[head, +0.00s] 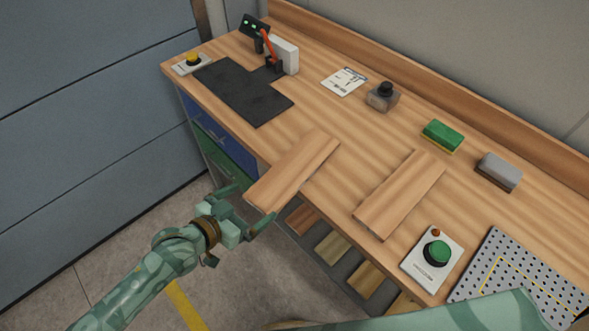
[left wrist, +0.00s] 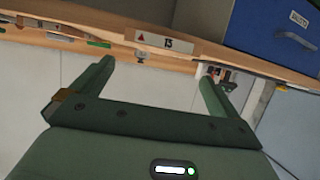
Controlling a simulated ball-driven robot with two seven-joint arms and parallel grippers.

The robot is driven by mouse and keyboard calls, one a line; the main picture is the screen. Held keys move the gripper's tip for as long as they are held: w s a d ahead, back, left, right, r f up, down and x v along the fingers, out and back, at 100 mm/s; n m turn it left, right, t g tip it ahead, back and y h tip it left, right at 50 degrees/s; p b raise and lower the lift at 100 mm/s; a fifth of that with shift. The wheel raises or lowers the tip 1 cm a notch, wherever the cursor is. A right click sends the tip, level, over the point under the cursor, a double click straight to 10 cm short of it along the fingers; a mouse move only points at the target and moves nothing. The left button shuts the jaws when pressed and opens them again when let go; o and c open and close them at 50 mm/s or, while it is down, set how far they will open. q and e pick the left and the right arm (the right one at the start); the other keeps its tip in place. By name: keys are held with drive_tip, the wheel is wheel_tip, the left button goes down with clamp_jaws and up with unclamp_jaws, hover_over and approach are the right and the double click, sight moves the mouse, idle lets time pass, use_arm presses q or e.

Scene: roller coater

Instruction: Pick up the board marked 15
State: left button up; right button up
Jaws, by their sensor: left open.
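A flat wooden board (head: 295,170) lies on the workbench, with its near end sticking out past the front edge. In the left wrist view a board end (left wrist: 167,42) carries a small red triangle and a number that looks like 15. My left gripper (head: 249,207) is open and empty just in front of this overhanging end. In the left wrist view its two fingers (left wrist: 157,72) are spread below and to either side of the marked end, with no visible contact. A second, similar board (head: 400,193) lies to the right; no number shows on it. My right gripper is not in view.
The workbench (head: 330,115) holds a black mat (head: 245,91), a green-and-yellow block (head: 442,136), a grey block (head: 498,171), a green button box (head: 434,258) and a perforated plate (head: 525,280). Blue and green drawers stand below at left. More wood pieces (head: 332,249) sit under the bench.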

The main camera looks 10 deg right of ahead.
sight(273, 189)
use_arm(q)
drive_tip(key=shift+x, duration=1)
drive_tip(key=b+x, duration=0.1)
drive_tip(key=x, duration=0.4)
drive_tip(key=shift+w+d+f+b, duration=0.1)
drive_tip(key=shift+d+f+b, duration=0.05)
drive_tip(key=shift+f+b, duration=0.2)
drive_tip(key=shift+r, duration=0.1)
drive_tip(key=shift+c, duration=0.3)
drive_tip(key=c, duration=0.9)
